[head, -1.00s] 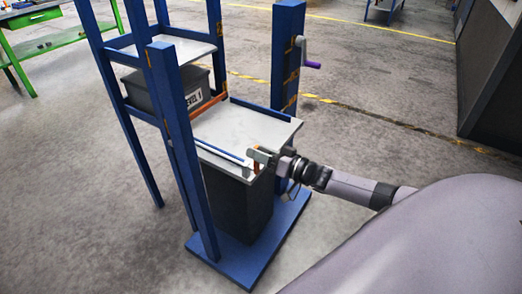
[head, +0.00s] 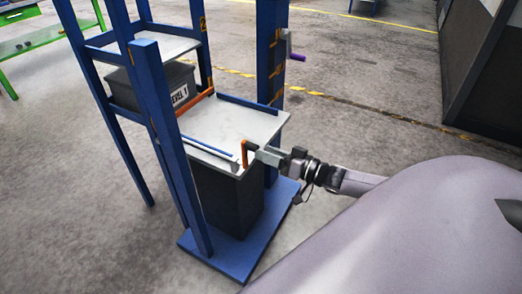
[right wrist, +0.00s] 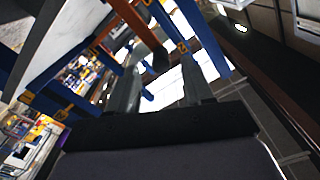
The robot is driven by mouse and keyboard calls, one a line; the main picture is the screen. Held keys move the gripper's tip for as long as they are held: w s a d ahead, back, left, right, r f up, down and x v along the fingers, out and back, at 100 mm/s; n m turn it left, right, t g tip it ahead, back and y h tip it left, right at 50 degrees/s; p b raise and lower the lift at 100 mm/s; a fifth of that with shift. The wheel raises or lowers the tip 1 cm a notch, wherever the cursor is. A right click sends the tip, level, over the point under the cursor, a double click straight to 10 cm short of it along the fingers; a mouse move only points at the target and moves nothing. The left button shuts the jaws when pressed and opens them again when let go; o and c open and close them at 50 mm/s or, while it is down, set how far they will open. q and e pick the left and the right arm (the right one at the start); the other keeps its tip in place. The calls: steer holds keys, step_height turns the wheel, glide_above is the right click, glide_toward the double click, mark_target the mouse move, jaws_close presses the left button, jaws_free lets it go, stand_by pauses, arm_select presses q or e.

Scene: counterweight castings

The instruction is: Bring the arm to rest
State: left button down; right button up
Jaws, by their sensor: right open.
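My right gripper (head: 262,154) is at the near right corner of the grey platform (head: 232,122) in the head view. It is open, and its fingertips are right beside a small orange handle (head: 244,154); I cannot tell whether they touch it. My right arm reaches in from the right. My left gripper is not in view.
A blue frame (head: 160,120) with posts surrounds the platform, above a dark block (head: 228,200) on a blue base (head: 222,255). A dark labelled bin (head: 150,86) sits behind, under a shelf. A purple-handled crank (head: 297,57) is on the right post.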

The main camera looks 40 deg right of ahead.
steer(key=shift+s+d, duration=0.1)
steer(key=shift+s, duration=0.1)
stand_by(0.5)
steer(key=s+a+f+n+g+h, duration=0.1)
steer(key=s+a+f, duration=0.3)
steer(key=a, duration=0.3)
steer(key=s+a+f+g+h, duration=0.1)
steer(key=s+a+f, duration=0.4)
steer(key=a, duration=0.1)
steer(key=s+a+f+n+g+h, duration=0.1)
steer(key=s+a+g, duration=0.1)
steer(key=s, duration=0.3)
steer(key=s+a+f+n+g+h, duration=0.1)
steer(key=s+a+g, duration=0.1)
steer(key=s, duration=0.4)
steer(key=shift+s+a+f+h, duration=0.2)
steer(key=shift+a+f+h, duration=0.2)
steer(key=shift+a, duration=0.45)
